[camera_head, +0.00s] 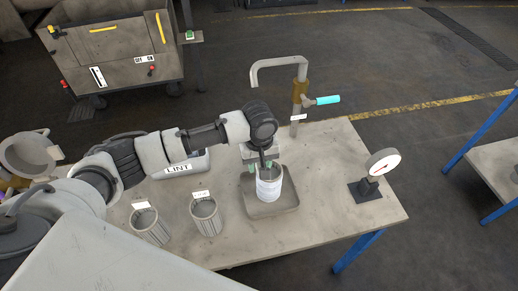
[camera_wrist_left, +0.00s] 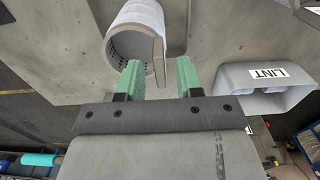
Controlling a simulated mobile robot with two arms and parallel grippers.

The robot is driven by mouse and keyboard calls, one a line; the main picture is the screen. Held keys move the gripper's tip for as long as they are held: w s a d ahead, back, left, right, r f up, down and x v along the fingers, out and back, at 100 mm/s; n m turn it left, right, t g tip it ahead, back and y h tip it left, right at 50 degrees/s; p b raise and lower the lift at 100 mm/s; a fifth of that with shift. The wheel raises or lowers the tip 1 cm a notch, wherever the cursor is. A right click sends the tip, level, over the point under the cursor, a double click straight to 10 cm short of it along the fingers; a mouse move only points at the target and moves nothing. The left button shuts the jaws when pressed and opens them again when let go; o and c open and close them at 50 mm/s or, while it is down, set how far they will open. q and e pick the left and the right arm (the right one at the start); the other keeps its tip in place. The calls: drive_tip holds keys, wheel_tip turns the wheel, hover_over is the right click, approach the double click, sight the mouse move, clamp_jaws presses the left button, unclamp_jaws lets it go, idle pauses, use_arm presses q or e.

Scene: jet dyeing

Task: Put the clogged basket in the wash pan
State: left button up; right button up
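The clogged basket (camera_head: 269,188), a cylinder with a white outer covering, stands upright in the grey wash pan (camera_head: 262,209) on the table. In the left wrist view the basket (camera_wrist_left: 141,20) shows its open mouth and perforated inner wall. My left gripper (camera_head: 257,163) is right at the basket's top. In the left wrist view its green fingers (camera_wrist_left: 159,78) are spread on either side of the basket's wall, with gaps visible, so it looks open. Whether a finger touches the wall is not clear. My right gripper is not in view.
Two grey ribbed baskets (camera_head: 152,226) (camera_head: 206,216) with tags stand left of the pan. A bin labelled LINT (camera_head: 180,167) is behind my left arm. A tap with a cyan handle (camera_head: 327,100) rises behind the pan. A dial gauge (camera_head: 382,163) stands to the right.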

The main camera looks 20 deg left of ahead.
use_arm(q)
wheel_tip(320, 180, up, 10)
drive_tip(key=b, duration=0.1)
drive_tip(key=shift+b, duration=0.3)
drive_tip(key=shift+r, duration=0.1)
